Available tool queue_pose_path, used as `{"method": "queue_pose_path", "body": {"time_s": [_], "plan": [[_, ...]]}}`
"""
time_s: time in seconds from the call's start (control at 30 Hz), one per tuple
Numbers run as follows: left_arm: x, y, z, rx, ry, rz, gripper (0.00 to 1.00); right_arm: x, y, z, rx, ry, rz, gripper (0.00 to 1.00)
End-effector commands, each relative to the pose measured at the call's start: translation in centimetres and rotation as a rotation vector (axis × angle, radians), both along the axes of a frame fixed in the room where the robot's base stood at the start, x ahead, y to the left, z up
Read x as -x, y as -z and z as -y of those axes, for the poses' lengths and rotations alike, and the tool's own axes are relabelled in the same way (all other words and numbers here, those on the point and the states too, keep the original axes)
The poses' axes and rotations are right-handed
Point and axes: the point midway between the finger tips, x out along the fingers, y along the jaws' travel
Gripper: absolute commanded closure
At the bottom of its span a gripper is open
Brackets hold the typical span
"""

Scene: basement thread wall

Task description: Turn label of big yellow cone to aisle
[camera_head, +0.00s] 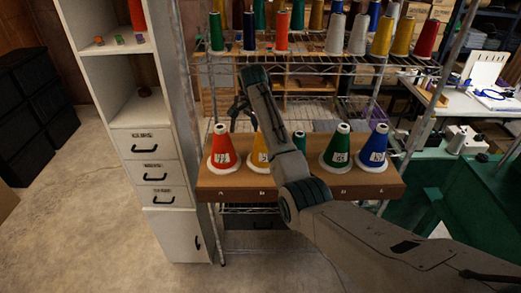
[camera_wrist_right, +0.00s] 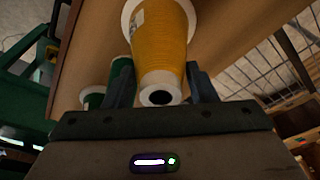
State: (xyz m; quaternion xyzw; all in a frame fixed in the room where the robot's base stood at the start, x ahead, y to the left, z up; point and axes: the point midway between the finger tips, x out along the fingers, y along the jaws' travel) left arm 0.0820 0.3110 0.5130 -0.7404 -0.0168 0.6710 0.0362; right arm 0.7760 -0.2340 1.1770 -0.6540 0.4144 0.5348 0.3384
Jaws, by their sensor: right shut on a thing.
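The big yellow cone (camera_head: 259,150) stands on a brown board (camera_head: 212,184), second from the left. In the head view my right arm crosses in front and hides its right side; part of a white label shows near its lower right. In the right wrist view the yellow cone (camera_wrist_right: 160,40) sits between the fingers of my right gripper (camera_wrist_right: 160,84), which is shut on its narrow top end. A white label patch shows on the cone's left side there, near the base. In the head view the right fingers are small and dark. My left gripper is not in view.
A red cone (camera_head: 221,150) stands just left of the yellow one. A green cone (camera_head: 300,141), another green cone (camera_head: 338,150) and a blue cone (camera_head: 374,150) stand to the right. A wire rack (camera_head: 310,60) with more cones is behind; a white cabinet (camera_head: 160,170) is left.

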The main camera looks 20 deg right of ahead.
Motion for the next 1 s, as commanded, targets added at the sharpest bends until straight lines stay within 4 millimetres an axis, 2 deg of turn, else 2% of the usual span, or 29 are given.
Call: {"method": "queue_pose_path", "body": {"time_s": [0.1, 0.23, 1.0], "plan": [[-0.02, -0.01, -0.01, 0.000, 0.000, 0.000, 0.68, -0.04, -0.11, -0.02, 0.001, 0.129, 0.000, 0.69], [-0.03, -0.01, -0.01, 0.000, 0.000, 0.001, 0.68, -0.03, -0.13, -0.01, 0.001, 0.209, 0.001, 0.69], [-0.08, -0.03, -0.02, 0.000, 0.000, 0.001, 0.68, -0.02, 0.32, -0.01, -0.001, 0.219, 0.002, 0.69]]}}
